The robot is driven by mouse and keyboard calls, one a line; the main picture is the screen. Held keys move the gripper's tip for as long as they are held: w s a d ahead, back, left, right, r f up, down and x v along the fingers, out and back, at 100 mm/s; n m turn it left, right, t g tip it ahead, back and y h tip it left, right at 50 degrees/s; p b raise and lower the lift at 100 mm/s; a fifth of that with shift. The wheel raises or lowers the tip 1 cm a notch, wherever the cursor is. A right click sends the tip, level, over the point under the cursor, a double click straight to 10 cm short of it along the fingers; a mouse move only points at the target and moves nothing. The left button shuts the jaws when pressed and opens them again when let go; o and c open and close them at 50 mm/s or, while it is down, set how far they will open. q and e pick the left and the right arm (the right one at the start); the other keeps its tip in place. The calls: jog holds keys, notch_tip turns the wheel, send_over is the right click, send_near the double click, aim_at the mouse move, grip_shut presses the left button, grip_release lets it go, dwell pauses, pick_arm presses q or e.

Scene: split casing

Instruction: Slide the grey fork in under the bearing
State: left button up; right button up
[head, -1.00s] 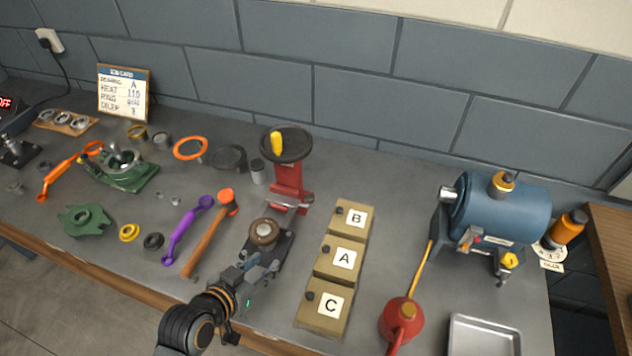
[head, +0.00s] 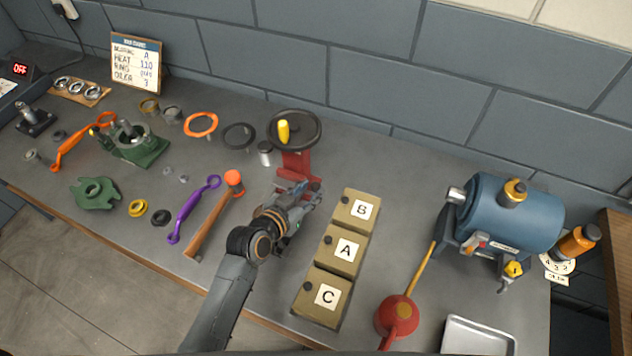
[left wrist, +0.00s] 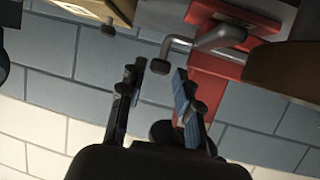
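My left gripper (head: 298,194) is in front of the red press (head: 296,163), over the bench. In the left wrist view its two fingers (left wrist: 160,88) are apart, with nothing held between them. A grey bent bar (left wrist: 218,37), which may be the grey fork, is at the red press. Its dark end shows close to the gap between the fingertips; I cannot tell whether they touch. The brown-and-grey round part on a dark base, possibly the bearing, is hidden behind my left gripper and forearm in the head view. My right gripper is not in view.
Tan boxes B (head: 356,211), A (head: 341,251) and C (head: 322,297) stand just right of my left arm. A hammer (head: 215,214) and purple tool (head: 192,209) lie to its left. A red oil can (head: 397,315) and blue motor-like machine (head: 505,213) are farther right.

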aim_at(313, 188)
pick_arm(q)
jog(key=shift+x, duration=1.7)
grip_shut()
